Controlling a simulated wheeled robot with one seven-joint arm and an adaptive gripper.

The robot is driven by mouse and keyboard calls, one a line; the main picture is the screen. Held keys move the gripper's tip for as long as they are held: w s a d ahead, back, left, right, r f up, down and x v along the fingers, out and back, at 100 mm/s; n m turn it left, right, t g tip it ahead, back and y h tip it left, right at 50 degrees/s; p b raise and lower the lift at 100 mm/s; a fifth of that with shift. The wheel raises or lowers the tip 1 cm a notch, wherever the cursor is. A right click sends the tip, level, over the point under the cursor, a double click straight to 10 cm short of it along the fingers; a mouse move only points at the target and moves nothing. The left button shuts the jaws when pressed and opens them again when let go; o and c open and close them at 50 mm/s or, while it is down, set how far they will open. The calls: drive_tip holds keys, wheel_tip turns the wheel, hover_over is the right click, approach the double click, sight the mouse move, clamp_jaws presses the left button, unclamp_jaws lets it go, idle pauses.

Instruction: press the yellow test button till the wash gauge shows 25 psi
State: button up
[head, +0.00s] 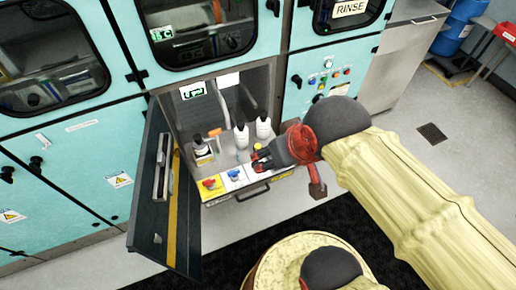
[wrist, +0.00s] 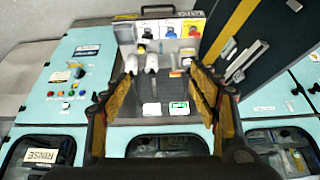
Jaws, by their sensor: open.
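I see no contact with the button. I cannot make out a wash gauge or its reading.
Two white bottles (head: 241,136) and a dark-topped container (head: 202,150) stand behind the panel inside the open bay. The dark door (head: 160,190) stands open at the left. A control panel (head: 325,76) with small knobs is at the right.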

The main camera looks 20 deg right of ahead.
drive_tip(key=c, duration=1.5)
clamp_jaws()
idle(0.7)
